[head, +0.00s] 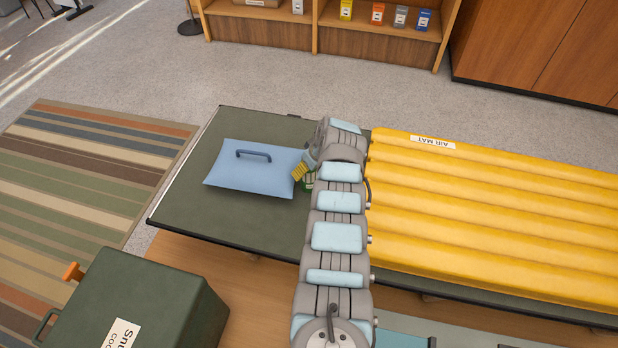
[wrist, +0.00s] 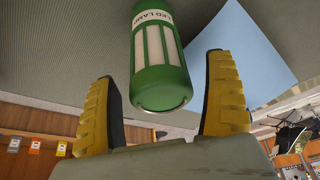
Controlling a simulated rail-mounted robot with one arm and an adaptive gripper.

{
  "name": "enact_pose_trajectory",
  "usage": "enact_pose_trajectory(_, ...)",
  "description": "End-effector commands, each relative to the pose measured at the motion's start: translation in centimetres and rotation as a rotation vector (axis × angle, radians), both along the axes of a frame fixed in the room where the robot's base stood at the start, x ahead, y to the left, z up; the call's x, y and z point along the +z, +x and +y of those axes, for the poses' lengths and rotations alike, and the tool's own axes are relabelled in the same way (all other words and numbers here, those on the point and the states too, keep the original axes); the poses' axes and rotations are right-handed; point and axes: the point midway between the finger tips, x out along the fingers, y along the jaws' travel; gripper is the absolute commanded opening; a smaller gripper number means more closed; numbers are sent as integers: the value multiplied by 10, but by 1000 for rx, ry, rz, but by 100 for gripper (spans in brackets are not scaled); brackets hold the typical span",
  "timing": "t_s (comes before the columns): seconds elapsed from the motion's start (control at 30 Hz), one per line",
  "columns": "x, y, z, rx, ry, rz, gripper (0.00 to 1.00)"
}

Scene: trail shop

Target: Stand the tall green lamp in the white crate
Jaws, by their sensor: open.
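The green lamp (wrist: 160,55), with white panels and an "LED LAMP" label, shows large in the wrist view. My gripper (wrist: 160,72) is open, with one yellow finger on each side of the lamp and visible gaps between. In the head view my gripper (head: 300,173) is low over the dark table, beside the blue pillow-like item. Only a small green part of the lamp (head: 309,181) shows there, mostly hidden by my arm. No white crate can be made out in either view.
The blue item with a dark handle (head: 248,170) lies on the dark green table (head: 210,218), left of my gripper. A yellow air mat (head: 490,210) covers the right side. A green cooler (head: 150,305) stands at front left.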

Motion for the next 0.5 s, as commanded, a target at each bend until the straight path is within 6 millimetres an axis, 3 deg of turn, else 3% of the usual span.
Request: enact_pose_trajectory(0.5, -28, 9, 7, 2, 0, -1, 85)
